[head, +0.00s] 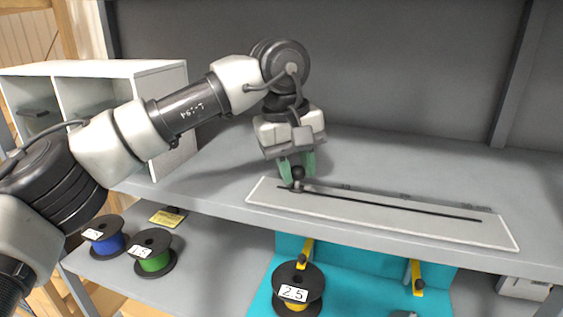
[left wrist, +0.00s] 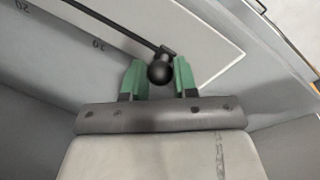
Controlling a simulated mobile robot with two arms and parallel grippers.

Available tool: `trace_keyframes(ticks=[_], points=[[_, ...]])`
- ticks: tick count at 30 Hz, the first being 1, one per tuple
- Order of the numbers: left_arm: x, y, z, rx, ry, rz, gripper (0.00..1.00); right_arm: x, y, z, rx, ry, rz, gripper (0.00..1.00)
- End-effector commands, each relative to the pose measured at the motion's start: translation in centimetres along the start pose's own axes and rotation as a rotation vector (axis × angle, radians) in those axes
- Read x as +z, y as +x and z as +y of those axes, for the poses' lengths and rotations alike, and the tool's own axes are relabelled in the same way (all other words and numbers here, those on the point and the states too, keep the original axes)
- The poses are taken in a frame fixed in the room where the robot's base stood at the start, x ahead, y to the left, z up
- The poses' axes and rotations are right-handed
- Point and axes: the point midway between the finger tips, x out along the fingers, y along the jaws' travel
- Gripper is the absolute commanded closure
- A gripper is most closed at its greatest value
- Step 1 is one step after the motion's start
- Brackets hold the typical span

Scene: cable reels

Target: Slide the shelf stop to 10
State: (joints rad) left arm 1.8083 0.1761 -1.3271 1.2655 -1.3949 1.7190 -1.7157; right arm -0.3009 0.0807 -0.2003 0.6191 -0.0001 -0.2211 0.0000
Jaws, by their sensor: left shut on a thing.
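The shelf stop (head: 298,172) is a black ball knob on a dark slider. It sits near the left end of the slot in a long pale grey plate (head: 380,219) on the upper shelf. My left gripper (head: 297,178) points down with its green fingers on either side of the knob, shut on it. In the left wrist view the knob (left wrist: 160,72) sits between the two green fingers. The scale mark 10 (left wrist: 98,43) lies up and left of the knob there, with 20 farther along. My right gripper is not in view.
Below the shelf edge are a blue reel (head: 105,240), a green reel (head: 152,255) and a dark reel labelled 2.5 (head: 297,290). A white cubby (head: 110,80) stands left. The shelf behind the plate is clear.

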Motion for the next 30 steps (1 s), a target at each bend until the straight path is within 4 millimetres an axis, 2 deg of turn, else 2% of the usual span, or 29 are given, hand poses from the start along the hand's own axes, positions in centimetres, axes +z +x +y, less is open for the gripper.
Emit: trace_keyframes(ticks=[1,3,9,20,21,25,30], points=[[0.9,0.1,1.4,0.0,0.006,-0.001,1.0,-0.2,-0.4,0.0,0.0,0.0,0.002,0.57],[2.0,0.3,2.9,0.0,0.007,-0.001,1.0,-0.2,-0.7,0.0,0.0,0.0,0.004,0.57],[3.9,1.0,5.7,0.001,0.002,0.0,1.0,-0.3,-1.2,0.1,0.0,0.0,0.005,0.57],[4.1,1.1,6.0,0.003,-0.001,0.001,1.0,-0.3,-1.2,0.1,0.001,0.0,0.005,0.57],[4.1,1.1,6.0,0.003,-0.001,0.001,0.67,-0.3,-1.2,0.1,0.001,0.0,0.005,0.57],[4.1,1.1,6.0,0.002,0.0,0.0,0.47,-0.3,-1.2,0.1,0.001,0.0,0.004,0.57],[4.2,1.1,6.0,0.002,0.0,0.0,0.46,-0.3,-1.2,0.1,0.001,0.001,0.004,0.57]])
